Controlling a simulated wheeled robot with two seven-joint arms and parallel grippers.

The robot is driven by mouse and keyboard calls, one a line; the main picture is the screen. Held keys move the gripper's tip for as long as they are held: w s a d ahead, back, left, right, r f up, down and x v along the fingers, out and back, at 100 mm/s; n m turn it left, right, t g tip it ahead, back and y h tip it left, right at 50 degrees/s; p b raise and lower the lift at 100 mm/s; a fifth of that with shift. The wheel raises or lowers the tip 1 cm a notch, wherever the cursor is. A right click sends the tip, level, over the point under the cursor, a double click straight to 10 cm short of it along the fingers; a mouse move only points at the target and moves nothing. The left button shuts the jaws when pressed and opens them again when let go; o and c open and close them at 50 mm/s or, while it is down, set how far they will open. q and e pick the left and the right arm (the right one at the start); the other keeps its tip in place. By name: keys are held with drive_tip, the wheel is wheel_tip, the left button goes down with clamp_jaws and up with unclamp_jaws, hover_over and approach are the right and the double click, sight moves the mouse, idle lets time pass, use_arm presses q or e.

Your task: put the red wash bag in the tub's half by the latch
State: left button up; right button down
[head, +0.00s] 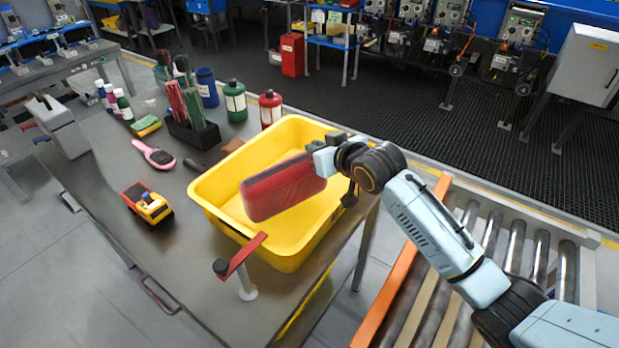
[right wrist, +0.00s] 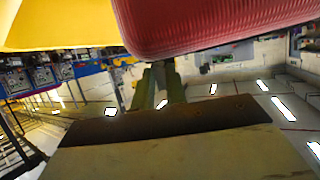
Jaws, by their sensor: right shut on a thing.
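The red wash bag (head: 280,190) is held over the inside of the yellow tub (head: 206,196). My right gripper (head: 326,160) is shut on the bag's right end, near the tub's right rim. The latch, a red lever (head: 244,256) with a dark knob on a pale post, stands at the tub's near side; the bag's left end is toward it. I cannot tell whether the bag touches the tub floor. The bag also fills the top of the right wrist view (right wrist: 215,22), beyond the fingers (right wrist: 160,85). My left gripper is not in view.
A toy truck (head: 147,204) and a pink brush (head: 153,153) lie left of the tub. A dark holder with brushes (head: 193,132), a green bottle (head: 235,100) and a red bottle (head: 270,108) stand behind it. A roller conveyor (head: 500,240) is at the right.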

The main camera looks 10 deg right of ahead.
wheel_tip(320, 180, down, 6)
drive_tip(key=shift+r, duration=0.15)
drive_tip(key=c, duration=1.4)
unclamp_jaws()
drive_tip(key=shift+c, duration=0.2)
drive_tip(key=v, duration=1.2)
drive_tip(key=shift+p, duration=0.4)
